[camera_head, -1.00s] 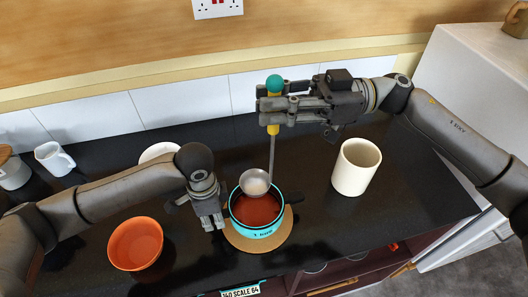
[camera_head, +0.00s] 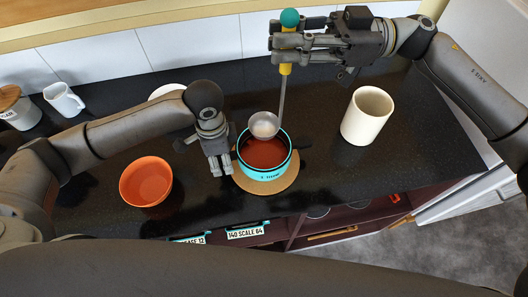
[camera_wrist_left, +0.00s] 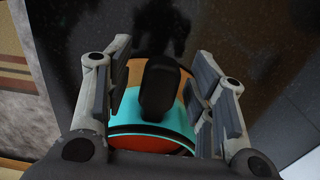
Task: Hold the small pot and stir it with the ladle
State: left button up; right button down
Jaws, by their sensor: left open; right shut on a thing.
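The small turquoise pot (camera_head: 264,167) with red contents stands on a round cork mat (camera_head: 281,185). My right gripper (camera_head: 281,42) is shut on the yellow handle (camera_head: 285,68) of the ladle, below its teal knob. The ladle hangs steeply, and its metal bowl (camera_head: 264,125) is over the pot's far rim; I cannot tell whether it touches the contents. My left gripper (camera_head: 218,168) is open at the pot's left side, pointing down. In the left wrist view, the pot's black side handle (camera_wrist_left: 158,90) lies between the open fingers (camera_wrist_left: 162,75), with gaps on both sides.
An orange bowl (camera_head: 146,181) stands left of my left gripper, near the front edge. A white plate (camera_head: 167,91), partly hidden, a white jug (camera_head: 64,99) and a lidded canister (camera_head: 19,108) are further back.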

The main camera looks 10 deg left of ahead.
pick_arm(q)
notch_tip(320, 180, up, 12)
dwell(0.4)
jog(key=shift+f, duration=0.15)
dwell(0.3)
